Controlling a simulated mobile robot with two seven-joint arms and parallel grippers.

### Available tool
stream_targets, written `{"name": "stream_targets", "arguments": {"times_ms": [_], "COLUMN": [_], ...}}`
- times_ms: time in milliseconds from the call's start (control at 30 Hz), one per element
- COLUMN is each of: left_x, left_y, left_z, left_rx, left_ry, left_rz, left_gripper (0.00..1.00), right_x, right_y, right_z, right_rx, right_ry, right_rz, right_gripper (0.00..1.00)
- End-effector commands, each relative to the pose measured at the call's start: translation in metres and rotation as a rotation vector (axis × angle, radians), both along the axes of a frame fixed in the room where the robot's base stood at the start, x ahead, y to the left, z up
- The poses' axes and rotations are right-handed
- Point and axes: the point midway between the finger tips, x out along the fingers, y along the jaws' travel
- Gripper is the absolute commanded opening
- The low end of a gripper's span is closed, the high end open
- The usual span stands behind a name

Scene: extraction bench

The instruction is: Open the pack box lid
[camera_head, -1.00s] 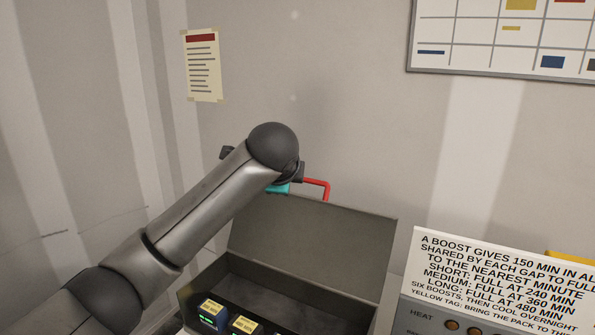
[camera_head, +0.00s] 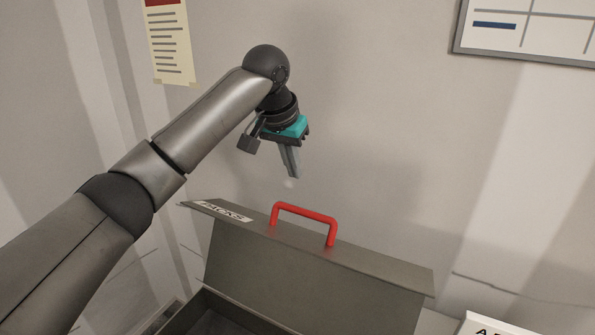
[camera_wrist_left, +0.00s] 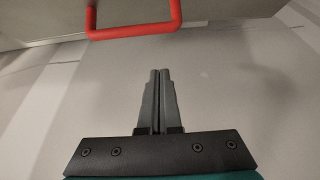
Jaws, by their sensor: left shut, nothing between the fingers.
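The pack box (camera_head: 195,312) is a dark grey-green box at the bottom of the head view. Its lid (camera_head: 310,275) stands raised and the box is open below it. A red handle (camera_head: 304,213) and a "PACKS" label (camera_head: 225,212) are on the lid's upper panel. My left gripper (camera_head: 292,175) is above the handle, apart from it, with its fingers together and nothing between them. In the left wrist view the shut fingers (camera_wrist_left: 160,75) point toward the wall, and the red handle (camera_wrist_left: 133,30) is beyond them. My right gripper is not in view.
Behind the box is a grey wall with a paper notice (camera_head: 170,40) and a gridded board (camera_head: 530,28). The corner of a white sign (camera_head: 488,325) shows at the lower right. The space between the gripper and the wall looks clear.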

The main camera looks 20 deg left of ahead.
Motion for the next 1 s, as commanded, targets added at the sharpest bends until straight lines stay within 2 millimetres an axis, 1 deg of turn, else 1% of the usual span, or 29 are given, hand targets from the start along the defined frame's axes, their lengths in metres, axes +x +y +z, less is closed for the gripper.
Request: {"name": "stream_targets", "arguments": {"times_ms": [33, 133, 267, 400, 600, 800, 1000], "left_x": [0.003, 0.01, 0.02, 0.032, 0.015, 0.001, -0.005], "left_y": [-0.001, -0.002, -0.004, -0.007, -0.002, 0.001, 0.001], "left_z": [-0.01, -0.029, -0.056, -0.084, -0.076, -0.072, -0.07], "left_rx": [0.0, 0.001, 0.002, 0.002, 0.004, 0.003, 0.003], "left_ry": [0.004, 0.005, 0.005, 0.003, -0.003, -0.002, 0.0], "left_rz": [0.001, 0.001, -0.001, -0.001, -0.003, -0.002, -0.001], "left_gripper": [0.0, 0.0, 0.0, 0.0, 0.0, 0.0, 0.0], "right_x": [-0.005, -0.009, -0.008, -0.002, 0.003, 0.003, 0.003], "right_y": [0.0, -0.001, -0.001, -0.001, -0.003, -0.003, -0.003], "right_z": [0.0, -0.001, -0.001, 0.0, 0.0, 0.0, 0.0], "right_rx": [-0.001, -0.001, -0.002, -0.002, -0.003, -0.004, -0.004], "right_ry": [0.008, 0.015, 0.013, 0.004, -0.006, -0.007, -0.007], "right_rz": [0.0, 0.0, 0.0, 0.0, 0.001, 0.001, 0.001], "right_gripper": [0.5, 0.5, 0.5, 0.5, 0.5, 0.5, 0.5]}}
